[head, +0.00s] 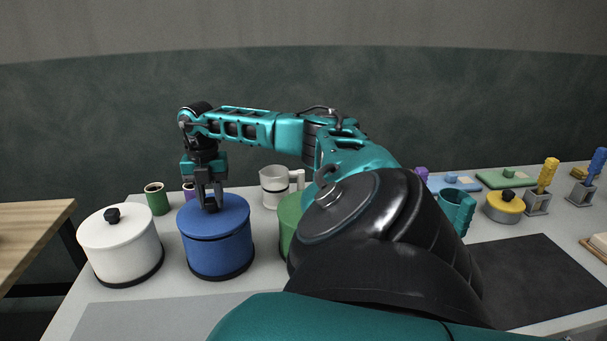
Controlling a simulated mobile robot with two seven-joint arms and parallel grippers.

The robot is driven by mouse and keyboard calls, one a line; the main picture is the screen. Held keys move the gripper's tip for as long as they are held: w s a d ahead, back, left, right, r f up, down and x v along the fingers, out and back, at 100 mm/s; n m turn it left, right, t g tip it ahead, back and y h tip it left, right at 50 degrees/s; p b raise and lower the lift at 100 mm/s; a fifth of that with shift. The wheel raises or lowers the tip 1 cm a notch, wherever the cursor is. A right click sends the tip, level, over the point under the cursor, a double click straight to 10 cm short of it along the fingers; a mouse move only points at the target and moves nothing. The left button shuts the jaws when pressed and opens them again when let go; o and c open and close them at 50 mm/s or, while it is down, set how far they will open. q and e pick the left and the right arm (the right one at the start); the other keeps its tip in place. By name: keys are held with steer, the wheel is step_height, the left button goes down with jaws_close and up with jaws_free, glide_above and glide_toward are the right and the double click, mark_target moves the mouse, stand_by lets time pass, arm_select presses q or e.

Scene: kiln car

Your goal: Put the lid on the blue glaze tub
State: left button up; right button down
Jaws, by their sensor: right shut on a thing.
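The blue glaze tub (218,258) stands on the grey table at the left, between a white tub and a green tub. A blue lid (232,213) is on top of the blue tub, with a thin dark line between the two; I cannot tell whether it is fully seated. My right gripper (210,203) points down above the middle of the lid and is shut on its knob, which the fingers mostly hide. My left gripper is not in view.
A lidded white tub (120,250) stands close on the left and a green tub (289,222) close on the right. Behind are a green cup (157,200) and a white mug (273,186). My arm hides much of the table's middle.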

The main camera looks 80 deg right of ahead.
steer(key=shift+f, duration=0.55)
stand_by(0.4)
steer(key=c, duration=0.7)
jaws_free()
steer(key=shift+c, duration=0.2)
steer(key=shift+r, duration=4)
step_height(320, 180, up, 13)
